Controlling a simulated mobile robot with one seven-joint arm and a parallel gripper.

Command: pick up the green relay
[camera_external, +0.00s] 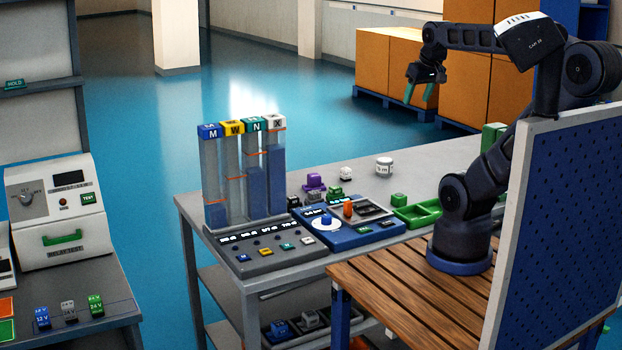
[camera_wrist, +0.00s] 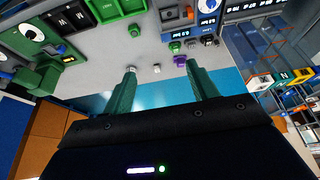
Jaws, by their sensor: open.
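Several small green blocks are in view, and I cannot tell for certain which is meant by the green relay. One green relay (camera_external: 95,306), marked 24 V, stands upright at the front of the left bench, beside a grey and a blue one. A green block (camera_external: 399,200) sits on the main table near the green tray, and another green piece (camera_external: 335,193) is by the purple block. My gripper (camera_external: 420,95) has green fingers, open and empty, raised beyond the table's far right side. In the wrist view the open fingers (camera_wrist: 161,72) point toward the tabletop, with nothing between them.
The main table (camera_external: 365,180) carries a blue device (camera_external: 350,235), a green tray (camera_external: 418,214), a purple block (camera_external: 314,182), a white jar (camera_external: 384,165) and tall tubes (camera_external: 245,178). A relay tester (camera_external: 62,210) stands on the left bench. Orange boxes (camera_external: 388,66) are stacked behind my gripper.

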